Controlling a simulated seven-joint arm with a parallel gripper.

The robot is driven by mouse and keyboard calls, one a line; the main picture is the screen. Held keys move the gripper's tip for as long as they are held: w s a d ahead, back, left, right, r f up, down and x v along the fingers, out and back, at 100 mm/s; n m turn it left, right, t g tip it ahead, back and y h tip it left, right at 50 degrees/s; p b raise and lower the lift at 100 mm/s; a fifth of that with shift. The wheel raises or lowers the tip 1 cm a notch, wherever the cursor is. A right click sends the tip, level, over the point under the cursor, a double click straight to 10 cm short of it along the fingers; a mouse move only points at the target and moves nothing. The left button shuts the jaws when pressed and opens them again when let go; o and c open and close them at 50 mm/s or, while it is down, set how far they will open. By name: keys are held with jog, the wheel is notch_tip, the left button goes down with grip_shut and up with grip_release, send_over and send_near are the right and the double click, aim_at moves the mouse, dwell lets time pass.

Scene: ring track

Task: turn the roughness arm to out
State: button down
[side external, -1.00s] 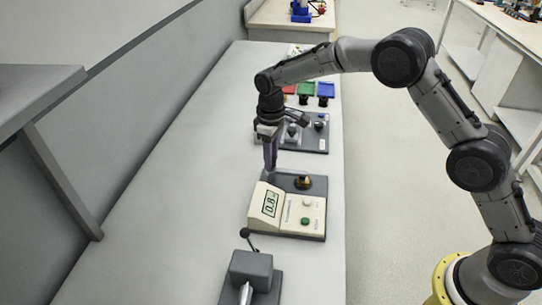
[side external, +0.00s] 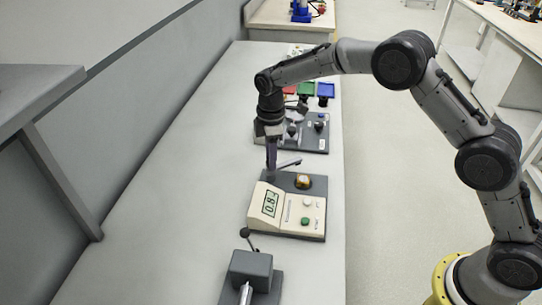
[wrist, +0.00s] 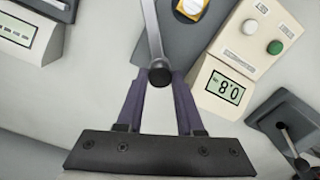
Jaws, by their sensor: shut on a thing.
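The roughness arm is a thin silver bar (side external: 288,163) ending in a dark round knob (wrist: 160,73). It belongs to the cream roughness tester (side external: 287,211), whose display reads about 0.8. My gripper (wrist: 160,78) is shut on the knob, one finger on each side. In the side view my gripper (side external: 271,168) is at the back left of the tester's dark base (side external: 317,186), and the bar runs right from it. A yellow round piece (side external: 303,181) sits uncovered on this base; it also shows in the wrist view (wrist: 192,6). The arm's pivot is not clear.
A grey block with a ball-ended lever (side external: 252,268) stands in front of the tester. Behind is a dark plate with small fixtures (side external: 316,142), then red, green and blue bins (side external: 326,91). The bench left of the devices (side external: 185,180) is clear.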

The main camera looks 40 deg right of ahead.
jog(key=n, duration=0.7)
jog(key=shift+r, duration=0.1)
jog(key=n, duration=0.3)
jog(key=shift+n, duration=2.1)
jog(key=c, duration=0.5)
grip_release()
jog(key=shift+c, duration=0.2)
notch_tip(320, 180, up, 14)
